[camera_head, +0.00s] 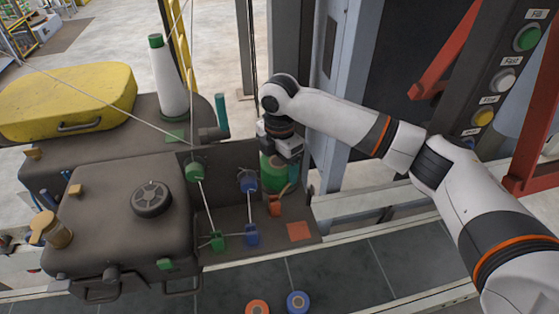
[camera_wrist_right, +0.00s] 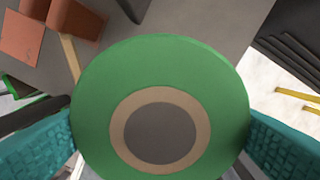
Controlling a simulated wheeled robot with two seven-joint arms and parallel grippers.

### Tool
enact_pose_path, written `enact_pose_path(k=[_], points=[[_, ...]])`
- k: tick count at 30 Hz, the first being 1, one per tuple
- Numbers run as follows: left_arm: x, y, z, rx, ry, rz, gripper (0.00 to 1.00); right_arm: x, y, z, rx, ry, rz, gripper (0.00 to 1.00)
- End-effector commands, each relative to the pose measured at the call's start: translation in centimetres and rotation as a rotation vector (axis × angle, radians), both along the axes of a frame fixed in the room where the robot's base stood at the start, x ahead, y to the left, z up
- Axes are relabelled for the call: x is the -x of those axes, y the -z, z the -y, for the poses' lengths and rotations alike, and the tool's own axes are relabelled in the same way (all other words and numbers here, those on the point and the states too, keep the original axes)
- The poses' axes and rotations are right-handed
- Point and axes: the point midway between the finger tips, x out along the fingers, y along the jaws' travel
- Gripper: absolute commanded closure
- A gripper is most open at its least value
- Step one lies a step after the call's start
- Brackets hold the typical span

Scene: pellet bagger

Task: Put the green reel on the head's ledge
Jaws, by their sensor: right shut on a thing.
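The green reel (camera_head: 270,178) is a green disc with a tan core and dark centre. In the right wrist view the reel (camera_wrist_right: 160,60) fills the middle between my two teal fingers. My right gripper (camera_head: 282,160) is shut on it at the back right of the machine head's dark ledge (camera_head: 275,238). I cannot tell whether the reel touches the ledge. An orange-red square patch (camera_head: 299,231) lies on the ledge in front of it and to the right. My left gripper is not in view.
A green spool (camera_head: 195,171) and a blue spool (camera_head: 247,182) sit at the ledge's back, with green (camera_head: 219,241) and blue (camera_head: 251,235) pieces below. An orange-red block (camera_head: 274,206) stands close to the held reel. Orange (camera_head: 257,307) and blue reels (camera_head: 298,301) lie at the front.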

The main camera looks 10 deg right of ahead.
Motion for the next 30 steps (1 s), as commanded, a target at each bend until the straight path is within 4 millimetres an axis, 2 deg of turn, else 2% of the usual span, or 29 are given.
enact_pose_path(k=[12,13,16,25,30], points=[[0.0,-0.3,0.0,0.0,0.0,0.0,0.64,0.0,0.7,0.0,0.0,0.001,0.001,0.48],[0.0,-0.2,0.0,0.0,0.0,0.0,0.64,0.0,0.8,0.0,0.001,0.001,0.0,0.16],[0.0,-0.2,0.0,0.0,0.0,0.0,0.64,0.0,0.8,0.0,0.001,0.0,0.0,0.0],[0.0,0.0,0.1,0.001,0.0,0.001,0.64,-0.1,0.4,0.0,0.001,0.0,0.003,0.0],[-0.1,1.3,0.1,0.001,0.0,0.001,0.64,-0.1,-1.9,0.0,-0.001,-0.001,0.006,0.0]])
